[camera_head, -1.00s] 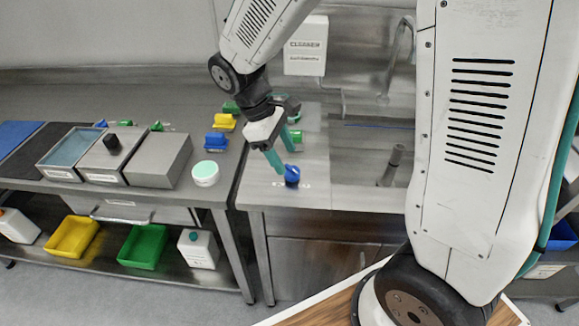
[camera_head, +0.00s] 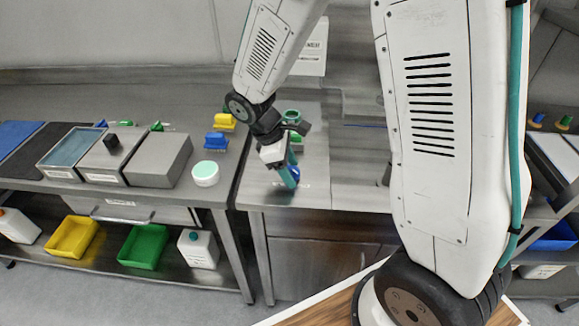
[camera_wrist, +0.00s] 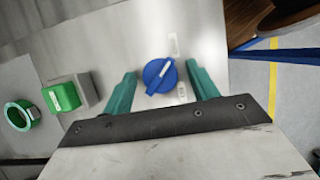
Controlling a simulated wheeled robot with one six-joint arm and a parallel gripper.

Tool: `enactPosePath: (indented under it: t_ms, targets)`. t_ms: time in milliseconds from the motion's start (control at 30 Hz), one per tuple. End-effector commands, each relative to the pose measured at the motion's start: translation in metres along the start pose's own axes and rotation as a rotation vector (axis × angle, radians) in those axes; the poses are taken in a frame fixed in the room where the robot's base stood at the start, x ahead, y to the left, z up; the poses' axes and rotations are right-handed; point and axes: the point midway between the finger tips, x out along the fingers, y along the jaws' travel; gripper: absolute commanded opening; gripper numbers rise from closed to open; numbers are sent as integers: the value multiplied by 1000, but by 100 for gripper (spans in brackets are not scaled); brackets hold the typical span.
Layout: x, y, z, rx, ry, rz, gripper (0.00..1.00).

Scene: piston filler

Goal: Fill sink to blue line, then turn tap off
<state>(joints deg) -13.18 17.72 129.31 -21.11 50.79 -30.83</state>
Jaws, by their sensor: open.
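A blue knob (camera_wrist: 160,75) with a pale bar across it is mounted on the steel counter (camera_head: 311,190). My gripper (camera_wrist: 162,73) is open, with one teal finger on each side of the knob and a gap visible on both sides; the wrist view does not show clear contact. In the head view my gripper (camera_head: 290,180) points down at the counter's front left, and its fingers largely hide the knob. The sink, right of the knob, is mostly hidden behind my arm; a short piece of blue line (camera_head: 365,126) shows at its back. The tap and water level are hidden.
A green block (camera_wrist: 62,96) and a green ring (camera_wrist: 22,115) are beside the knob on the counter. On the left bench are a white tub with a mint lid (camera_head: 205,173), grey boxes (camera_head: 160,160), and blue and yellow blocks. A cleaner box (camera_head: 310,50) hangs behind.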

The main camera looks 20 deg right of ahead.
Motion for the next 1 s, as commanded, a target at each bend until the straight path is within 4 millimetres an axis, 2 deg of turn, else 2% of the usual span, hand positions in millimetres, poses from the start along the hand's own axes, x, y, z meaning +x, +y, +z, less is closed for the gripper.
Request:
enactPosePath:
  t_ms: [100,133,200,300,667,1000]
  targets:
    - [0,0,0,0,0,0,59]
    - [0,0,0,0,0,0,56]
    - [0,0,0,1,0,0,36]
    - [0,0,0,1,0,0,14]
    - [0,1,0,40,0,-17,14]
    - [-1,3,0,253,1,-104,14]
